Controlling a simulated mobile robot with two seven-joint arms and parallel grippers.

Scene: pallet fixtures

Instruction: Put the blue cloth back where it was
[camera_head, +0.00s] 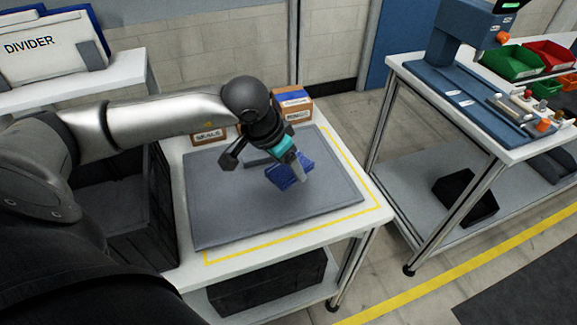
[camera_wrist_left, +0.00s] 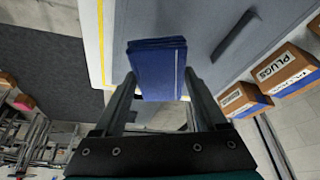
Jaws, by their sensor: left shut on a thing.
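The blue cloth (camera_head: 284,178) is a folded pad held by my left gripper (camera_head: 297,172), over the grey mat (camera_head: 225,215) on the white table. In the left wrist view the cloth (camera_wrist_left: 157,68) sits between the two fingers of my left gripper (camera_wrist_left: 158,84), which is shut on it. A pale line runs along one side of the cloth. I cannot tell how high the cloth is above the mat. My right gripper is not in view.
Small labelled cardboard boxes (camera_head: 294,106) stand along the mat's back edge. A dark bar (camera_wrist_left: 235,35) lies on the mat. A yellow line borders the table. A second bench (camera_head: 415,70) with bins and tools stands at right. The mat's front is clear.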

